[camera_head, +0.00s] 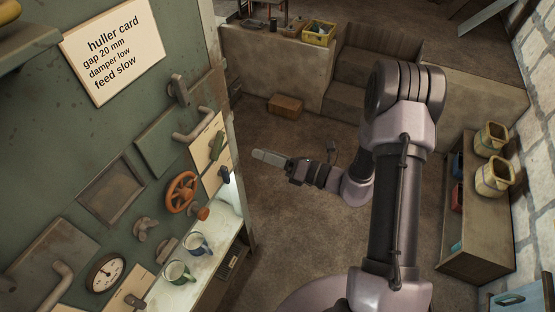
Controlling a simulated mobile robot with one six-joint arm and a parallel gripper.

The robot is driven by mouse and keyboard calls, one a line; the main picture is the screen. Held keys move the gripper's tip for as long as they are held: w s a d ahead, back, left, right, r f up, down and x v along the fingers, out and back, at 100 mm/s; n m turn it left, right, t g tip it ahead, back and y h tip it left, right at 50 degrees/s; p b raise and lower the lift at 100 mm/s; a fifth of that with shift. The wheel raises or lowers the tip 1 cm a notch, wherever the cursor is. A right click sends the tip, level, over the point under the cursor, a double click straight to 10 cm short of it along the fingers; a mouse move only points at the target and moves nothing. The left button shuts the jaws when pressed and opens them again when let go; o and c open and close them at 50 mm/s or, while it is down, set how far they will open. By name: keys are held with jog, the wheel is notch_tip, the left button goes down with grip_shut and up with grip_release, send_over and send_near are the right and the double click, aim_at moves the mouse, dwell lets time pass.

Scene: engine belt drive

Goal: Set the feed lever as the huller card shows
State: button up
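The huller card (112,48) hangs on the green machine panel at upper left. It reads "gap 20 mm, damper low, feed slow". Another pale plate with a dark knob (135,300) is at the bottom left. No label on these plates is readable, so I cannot tell which is the feed lever. My gripper (268,157) is right of the panel, apart from it; its finger gap is not visible.
The panel also has an orange handwheel (181,192), a gauge (105,273) and grey handles. Two mugs (178,272) stand on the ledge below. Open floor lies right of the panel. A wooden shelf (487,212) with pots stands at right; a brown box (285,104) lies behind.

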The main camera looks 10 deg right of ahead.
jog(key=v, duration=0.4)
jog(key=shift+s, duration=0.1)
jog(key=s+a+f+n+g+h+b, duration=0.1)
jog(key=s+a+n+g+h+b, duration=0.1)
jog(key=s+a+n+g+b, duration=0.55)
jog(key=s+a+f+n+g+h+b, duration=0.2)
jog(key=s+n+g+b, duration=0.2)
jog(key=s+n+b, duration=0.6)
jog(key=s+d+f+n+t+h+b, duration=0.3)
jog(key=d+n+t+h+b, duration=0.3)
jog(key=n, duration=0.6)
jog(key=shift+s+d+f+h, duration=0.15)
jog(key=shift+s+d+h, duration=0.4)
jog(key=shift+h, duration=0.45)
